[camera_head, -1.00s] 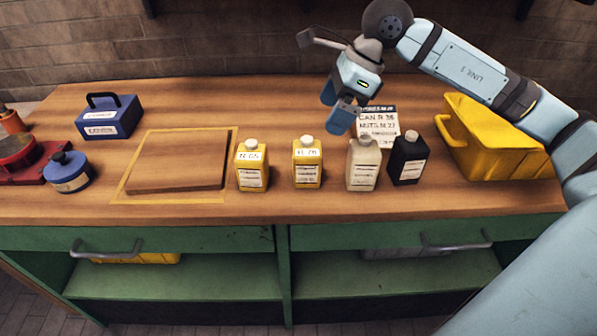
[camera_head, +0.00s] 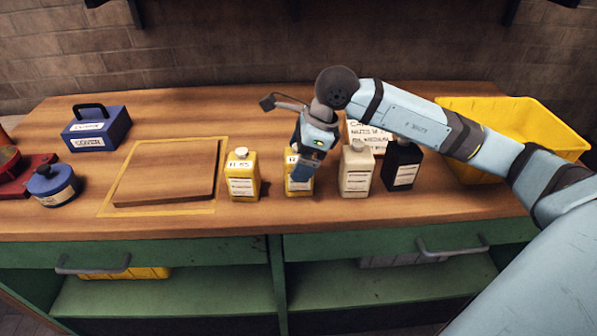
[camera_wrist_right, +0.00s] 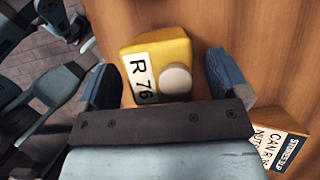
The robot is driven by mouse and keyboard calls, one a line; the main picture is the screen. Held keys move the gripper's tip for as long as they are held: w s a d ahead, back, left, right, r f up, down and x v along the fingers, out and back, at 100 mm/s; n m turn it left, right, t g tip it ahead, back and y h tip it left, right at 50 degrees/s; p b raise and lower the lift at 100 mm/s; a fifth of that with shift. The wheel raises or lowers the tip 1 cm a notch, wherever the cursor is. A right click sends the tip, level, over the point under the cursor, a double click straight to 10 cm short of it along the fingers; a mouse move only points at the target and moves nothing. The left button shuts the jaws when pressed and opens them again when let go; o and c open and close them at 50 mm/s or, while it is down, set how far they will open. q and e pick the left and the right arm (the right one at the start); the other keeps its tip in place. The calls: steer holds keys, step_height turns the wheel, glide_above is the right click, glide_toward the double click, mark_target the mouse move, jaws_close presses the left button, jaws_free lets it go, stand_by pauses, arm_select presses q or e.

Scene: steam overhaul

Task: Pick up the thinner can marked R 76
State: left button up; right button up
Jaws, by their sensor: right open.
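The thinner can marked R 76 is a yellow can with a pale round cap. In the right wrist view the can (camera_wrist_right: 158,52) lies between the two blue fingers, with the R 76 label facing the camera. My right gripper (camera_wrist_right: 165,80) is open, one finger on each side of the can; I cannot tell whether either touches it. In the head view the right gripper (camera_head: 304,172) is in front of the can (camera_head: 292,184) and hides much of it. My left gripper is not in view.
Another yellow can (camera_head: 242,176) stands to the left, a beige can (camera_head: 356,170) and a black can (camera_head: 401,166) to the right. A sign (camera_head: 371,140) stands behind. A yellow bin (camera_head: 540,122) is at the right, a wooden board (camera_head: 168,172) in a yellow outline at the left.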

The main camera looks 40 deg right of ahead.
steer(key=shift+w+a+f, duration=0.1)
steer(key=shift+a+f, duration=0.05)
steer(key=shift+f, duration=0.45)
steer(key=shift+r, duration=0.1)
steer(key=c, duration=1.2)
